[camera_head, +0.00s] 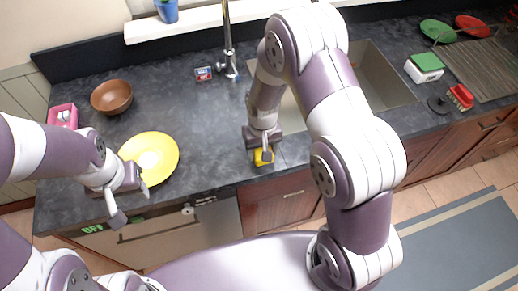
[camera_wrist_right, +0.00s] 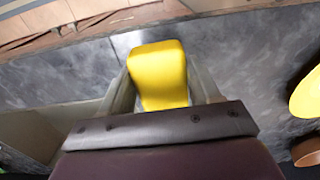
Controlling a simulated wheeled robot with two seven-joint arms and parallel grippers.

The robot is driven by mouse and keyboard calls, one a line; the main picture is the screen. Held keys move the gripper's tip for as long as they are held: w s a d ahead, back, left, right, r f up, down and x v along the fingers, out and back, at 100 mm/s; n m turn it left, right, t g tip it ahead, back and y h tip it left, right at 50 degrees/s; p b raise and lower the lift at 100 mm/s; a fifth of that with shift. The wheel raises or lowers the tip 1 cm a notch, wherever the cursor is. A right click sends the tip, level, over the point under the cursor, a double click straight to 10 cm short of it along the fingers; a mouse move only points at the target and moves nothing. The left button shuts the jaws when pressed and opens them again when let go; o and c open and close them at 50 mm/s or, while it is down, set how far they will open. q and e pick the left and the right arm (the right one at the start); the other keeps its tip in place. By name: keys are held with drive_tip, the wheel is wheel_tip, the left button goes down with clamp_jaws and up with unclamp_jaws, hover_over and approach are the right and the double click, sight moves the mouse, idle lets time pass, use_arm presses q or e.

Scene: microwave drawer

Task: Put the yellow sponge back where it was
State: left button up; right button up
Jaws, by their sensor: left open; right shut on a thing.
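The yellow sponge (camera_head: 264,156) is at the front edge of the dark counter, under my right gripper (camera_head: 262,148). In the right wrist view the sponge (camera_wrist_right: 158,74) sits between the two fingers of the right gripper (camera_wrist_right: 160,92), which is shut on it. Whether the sponge touches the counter cannot be told. My left gripper (camera_head: 130,203) is open and empty, near the counter's front edge beside the yellow plate (camera_head: 150,155).
The sink (camera_head: 385,85) lies behind and right of the sponge, partly hidden by my right arm. A brown bowl (camera_head: 111,97), a pink box (camera_head: 62,116) and a small box (camera_head: 203,73) stand on the left counter. A red brush (camera_head: 460,97) and dish rack (camera_head: 480,68) are at right.

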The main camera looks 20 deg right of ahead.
sight(259, 155)
drive_tip(key=shift+w+f, duration=0.85)
drive_tip(key=shift+w, duration=0.3)
drive_tip(key=f+p, duration=0.1)
drive_tip(key=f, duration=0.1)
drive_tip(key=shift+s+f+p, duration=0.2)
drive_tip(key=shift+f+p, duration=0.15)
drive_tip(key=shift+a+f, duration=0.2)
drive_tip(key=shift+f, duration=0.15)
drive_tip(key=shift+a+f, duration=0.1)
use_arm(q)
drive_tip(key=shift+w+d+r, duration=0.1)
drive_tip(key=shift+d+r, duration=0.05)
drive_tip(key=shift+r, duration=0.35)
drive_tip(key=shift+w+d+r, duration=0.1)
drive_tip(key=shift+d+r, duration=0.05)
drive_tip(key=shift+r, duration=0.3)
use_arm(e)
drive_tip(key=shift+w+f, duration=0.1)
drive_tip(key=o, duration=0.5)
drive_tip(key=shift+d+f, duration=0.15)
drive_tip(key=shift+d, duration=0.05)
drive_tip(key=o, duration=0.4)
use_arm(q)
drive_tip(key=shift+s, duration=0.15)
use_arm(e)
drive_tip(key=shift+o, duration=0.2)
drive_tip(key=shift+a, duration=0.1)
